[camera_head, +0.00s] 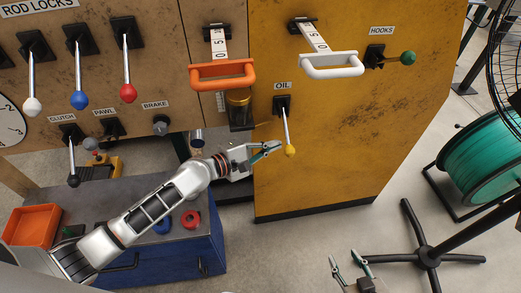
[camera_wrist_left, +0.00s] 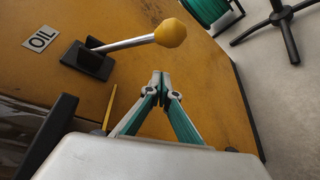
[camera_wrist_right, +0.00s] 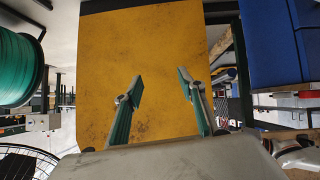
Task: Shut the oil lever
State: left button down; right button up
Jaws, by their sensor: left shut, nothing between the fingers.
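The oil lever has a yellow knob (camera_head: 290,151) on a metal rod hanging down and slightly right from a black mount under the OIL label (camera_head: 282,85). In the left wrist view the yellow knob (camera_wrist_left: 171,33) and the OIL label (camera_wrist_left: 41,39) show clearly. My left gripper (camera_head: 276,146) is shut and empty, just left of the knob in the head view. In its wrist view the fingertips (camera_wrist_left: 160,79) are apart from the knob. My right gripper (camera_head: 347,260) is open and empty, low and away from the panel; its fingers (camera_wrist_right: 160,80) are spread in its wrist view.
An orange handle (camera_head: 222,75) and a white handle (camera_head: 332,65) stick out above the lever. A green-knobbed hooks lever (camera_head: 407,58) is at right. A blue workbench (camera_head: 190,255) stands below left. A green spool (camera_head: 485,160) stands on the right.

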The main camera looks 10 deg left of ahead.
pick_arm(q)
jog(key=shift+s+d+r+p, duration=0.5)
jog(key=shift+s+p, duration=0.1)
jog(key=shift+s, duration=0.15)
jog(key=shift+s+d+r+p, duration=0.35)
jog(key=shift+s+d+p, duration=0.15)
jog(key=shift+s, duration=0.2)
pick_arm(e)
jog(key=shift+s+a+r, duration=0.1)
jog(key=shift+a+r, duration=0.05)
jog(key=shift+r, duration=0.5)
jog(key=shift+r, duration=0.1)
